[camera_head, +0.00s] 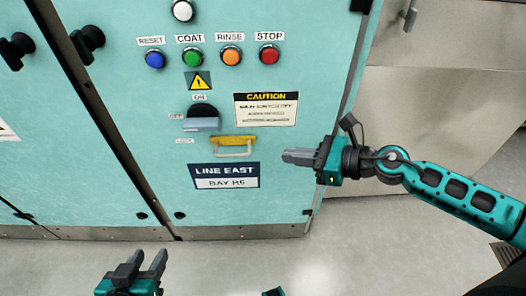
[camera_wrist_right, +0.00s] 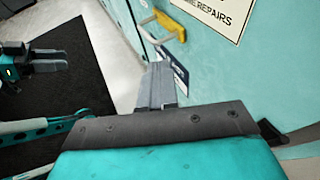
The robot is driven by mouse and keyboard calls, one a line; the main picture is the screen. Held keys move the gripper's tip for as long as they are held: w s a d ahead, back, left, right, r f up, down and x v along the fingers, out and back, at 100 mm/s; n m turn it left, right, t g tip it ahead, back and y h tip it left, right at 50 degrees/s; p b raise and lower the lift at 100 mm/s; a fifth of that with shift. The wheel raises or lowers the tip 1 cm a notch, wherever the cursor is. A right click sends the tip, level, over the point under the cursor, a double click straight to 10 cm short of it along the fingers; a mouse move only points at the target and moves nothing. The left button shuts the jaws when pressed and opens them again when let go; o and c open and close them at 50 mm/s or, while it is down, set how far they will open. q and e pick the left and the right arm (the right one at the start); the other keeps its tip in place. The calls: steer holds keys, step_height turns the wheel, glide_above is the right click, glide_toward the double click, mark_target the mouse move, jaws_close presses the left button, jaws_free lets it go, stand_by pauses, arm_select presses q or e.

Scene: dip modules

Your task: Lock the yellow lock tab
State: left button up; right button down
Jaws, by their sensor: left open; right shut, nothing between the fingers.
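The yellow lock tab (camera_head: 233,140) is on the teal cabinet front, below a grey switch handle (camera_head: 201,122) and above the LINE EAST sign (camera_head: 224,176). A silver loop hangs at the tab's lower side. In the right wrist view the yellow tab (camera_wrist_right: 168,24) shows near the top, beyond my fingers. My right gripper (camera_head: 284,155) is shut and empty, to the right of the tab and apart from it, pointing left. Its fingers show in the right wrist view (camera_wrist_right: 157,85). My left gripper (camera_head: 143,266) is open and empty, low in front of the cabinet.
A row of blue, green, orange and red buttons (camera_head: 211,57) is above the switch. A CAUTION sign (camera_head: 266,109) is right of it. Black knobs (camera_head: 88,40) stick out at the left. The floor (camera_head: 250,262) before the cabinet is clear. A dark mat (camera_wrist_right: 55,80) lies on it.

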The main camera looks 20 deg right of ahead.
mark_target(247, 154)
arm_select(q)
steer(key=shift+a, duration=0.1)
arm_select(e)
steer(key=x, duration=0.8)
arm_select(q)
steer(key=shift+r, duration=0.1)
arm_select(e)
steer(key=a+p, duration=0.1)
steer(key=w+a+p, duration=0.1)
steer(key=a, duration=0.1)
steer(key=shift+r, duration=0.2)
steer(key=shift+a+f, duration=0.15)
steer(key=shift+a, duration=0.1)
arm_select(q)
steer(key=shift+s+a+r, duration=0.2)
steer(key=shift+a+r, duration=0.05)
steer(key=shift+r, duration=0.1)
